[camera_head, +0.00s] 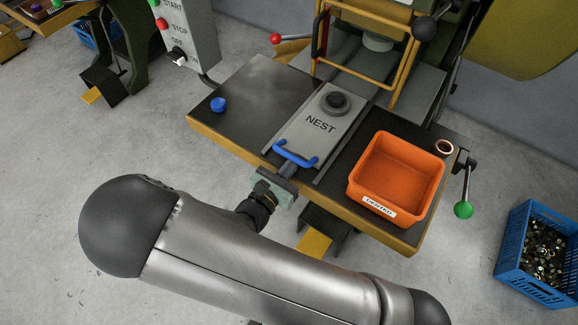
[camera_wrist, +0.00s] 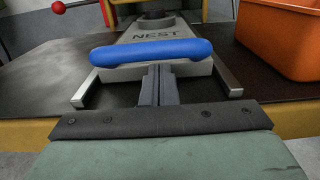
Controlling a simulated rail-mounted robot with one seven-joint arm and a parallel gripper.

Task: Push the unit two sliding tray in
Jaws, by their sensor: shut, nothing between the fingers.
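The sliding tray (camera_head: 318,123), a grey plate marked NEST, lies between two rails on the dark machine table. A round black fixture (camera_head: 336,102) sits on it. Its blue handle (camera_head: 295,155) is at the tray's near end, by the table's front edge. In the wrist view the handle (camera_wrist: 150,52) crosses just beyond the fingers. My gripper (camera_head: 288,171) is shut and empty, pointing at the handle from the front. In the wrist view its fingers (camera_wrist: 158,84) reach the handle's underside; whether they touch it I cannot tell.
An orange bin (camera_head: 354,190) stands on the table right of the tray, with a copper ring (camera_head: 444,147) behind it. A blue knob-like piece (camera_head: 218,104) sits at left. A yellow guard frame (camera_head: 389,75) stands over the tray's far end. A blue crate (camera_head: 520,279) is on the floor at right.

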